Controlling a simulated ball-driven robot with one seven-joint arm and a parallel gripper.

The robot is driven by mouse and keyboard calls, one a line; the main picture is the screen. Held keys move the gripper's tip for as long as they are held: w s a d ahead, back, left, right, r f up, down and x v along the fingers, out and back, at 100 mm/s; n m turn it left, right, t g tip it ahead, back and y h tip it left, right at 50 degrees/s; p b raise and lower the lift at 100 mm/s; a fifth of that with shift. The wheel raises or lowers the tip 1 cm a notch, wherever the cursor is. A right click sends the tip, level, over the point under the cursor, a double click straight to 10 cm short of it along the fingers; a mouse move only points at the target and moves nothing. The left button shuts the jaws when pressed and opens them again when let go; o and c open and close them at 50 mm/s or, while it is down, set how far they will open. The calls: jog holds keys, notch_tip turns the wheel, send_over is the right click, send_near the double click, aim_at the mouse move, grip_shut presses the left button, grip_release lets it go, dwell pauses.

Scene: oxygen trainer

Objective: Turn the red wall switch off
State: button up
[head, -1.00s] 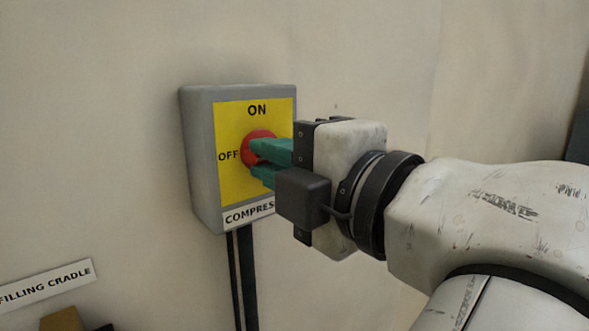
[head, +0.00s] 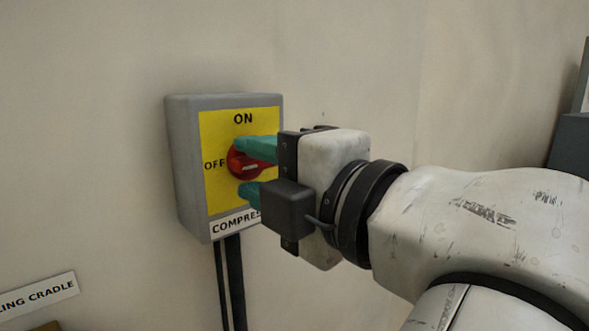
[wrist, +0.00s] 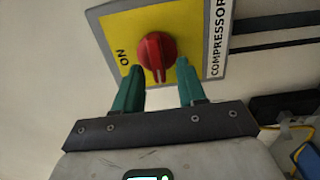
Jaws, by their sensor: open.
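The red wall switch (head: 236,162) is a round rotary knob on the yellow face (head: 212,190) of a grey wall box. "ON" is printed above it and "OFF" to its left. Its raised grip lies about level, pointing left to OFF. In the wrist view the knob (wrist: 152,50) shows its grip pointing down the picture, and the OFF print is hidden there. My gripper (head: 244,168) is open, its green fingers above and below the knob in the head view. In the wrist view the fingers (wrist: 160,72) stand either side of the grip, apart from it.
A "COMPRESSOR" label (wrist: 217,40) runs along the box's lower edge. Dark conduits (head: 231,285) run down the wall below. A "FILLING CRADLE" sign (head: 38,297) is at lower left. A yellow cable (wrist: 303,150) shows at the wrist view's right. The wall left of the box is bare.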

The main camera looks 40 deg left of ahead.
jog(key=s+d, duration=0.1)
jog(key=d, duration=0.9)
jog(key=shift+s+d, duration=0.35)
jog(key=shift+s, duration=0.05)
